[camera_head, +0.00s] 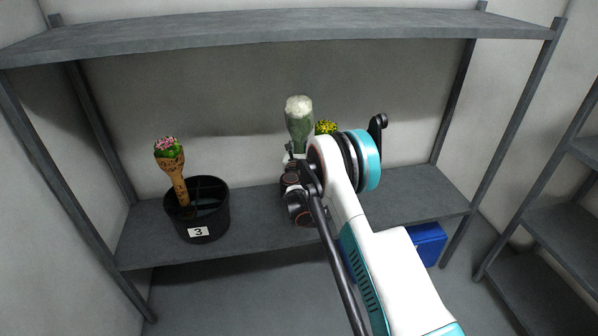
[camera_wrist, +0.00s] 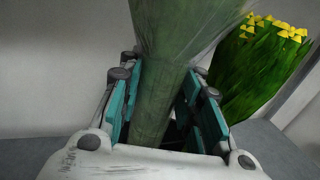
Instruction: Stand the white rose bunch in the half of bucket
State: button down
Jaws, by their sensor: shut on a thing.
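The white rose bunch (camera_head: 299,122) has a white top and a clear green wrap, and it stands nearly upright above the shelf. My gripper (camera_wrist: 158,112) is shut on its wrapped stems, which also fill the middle of the wrist view (camera_wrist: 165,65). The black bucket (camera_head: 214,217) with a "3" label stands on the shelf to the left, apart from the gripper. A divider shows inside the bucket. A pink bunch in brown wrap (camera_head: 172,167) leans in its left part. My arm hides the foot of the rose bunch in the head view.
A yellow bunch (camera_head: 326,128) stands just right of the rose bunch, partly behind my arm; it also shows in the wrist view (camera_wrist: 255,75). An upper shelf (camera_head: 280,27) hangs overhead. A blue box (camera_head: 428,243) is low at the right. The shelf between bucket and gripper is clear.

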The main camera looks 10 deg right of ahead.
notch_tip(320, 180, down, 9)
jog(key=b, duration=0.2)
jog(key=shift+r+b, duration=0.15)
jog(key=shift+b, duration=0.15)
jog(key=c, duration=1.2)
grip_release()
jog(key=shift+o, duration=0.2)
